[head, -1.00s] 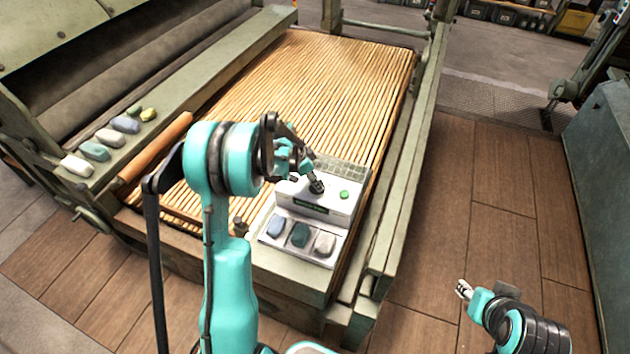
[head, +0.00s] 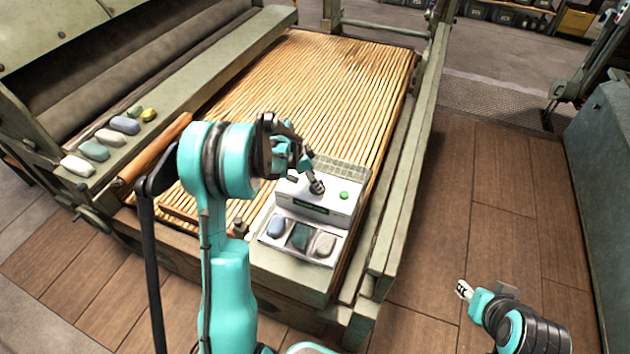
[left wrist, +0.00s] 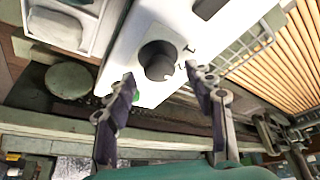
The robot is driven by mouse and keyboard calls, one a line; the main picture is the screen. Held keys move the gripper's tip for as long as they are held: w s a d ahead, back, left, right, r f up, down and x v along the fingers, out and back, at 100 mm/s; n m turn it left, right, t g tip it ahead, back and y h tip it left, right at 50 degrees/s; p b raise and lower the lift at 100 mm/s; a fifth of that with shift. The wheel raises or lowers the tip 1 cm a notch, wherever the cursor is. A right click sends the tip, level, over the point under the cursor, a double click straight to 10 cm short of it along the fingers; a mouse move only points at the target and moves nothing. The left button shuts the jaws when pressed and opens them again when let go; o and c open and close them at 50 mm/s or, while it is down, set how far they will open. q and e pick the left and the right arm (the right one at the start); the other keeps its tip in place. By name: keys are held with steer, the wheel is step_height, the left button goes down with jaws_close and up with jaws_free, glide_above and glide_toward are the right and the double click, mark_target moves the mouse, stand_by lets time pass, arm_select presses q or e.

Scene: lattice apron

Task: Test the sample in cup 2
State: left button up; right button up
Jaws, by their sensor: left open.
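A white tester (head: 326,198) with a green display strip and a green button (head: 344,195) stands on the slatted bed's near end. A dark round knob (head: 317,188) is on its top; it also shows in the left wrist view (left wrist: 160,58). In front is a tray (head: 268,240) with a blue stone (head: 276,227), a dark green stone (head: 299,236) and a pale grey stone (head: 324,244). I see no readable cup numbers. My left gripper (left wrist: 164,80) is open, its fingers apart on either side of the knob, with no clear contact. My right gripper (head: 462,289) is low at right, away from the tester.
Several coloured stones (head: 95,150) lie on the ledge at left, beside a wooden roller (head: 155,147). A metal grid (head: 343,172) lies behind the tester. A frame rail (head: 400,205) runs along the bed's right side. Floor is clear beyond it.

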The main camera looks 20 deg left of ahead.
arm_select(q)
steer(key=v, duration=1)
steer(key=shift+s+r, duration=0.2)
steer(key=shift+r, duration=0.1)
steer(key=s+d+r+n+t+y, duration=0.1)
steer(key=s+d+r+n+y, duration=0.15)
steer(key=s+d+r, duration=0.55)
steer(key=s+d+f+n+t, duration=0.1)
steer(key=s+d+n, duration=0.2)
steer(key=s, duration=0.4)
steer(key=s+d+f+n+t, duration=0.1)
steer(key=s+d+n+t, duration=0.1)
steer(key=s, duration=0.5)
steer(key=d+n, duration=0.1)
steer(key=d, duration=0.1)
steer(key=shift+s+d, duration=0.2)
steer(key=shift+d, duration=0.1)
steer(key=shift+y, duration=0.25)
jaws_close()
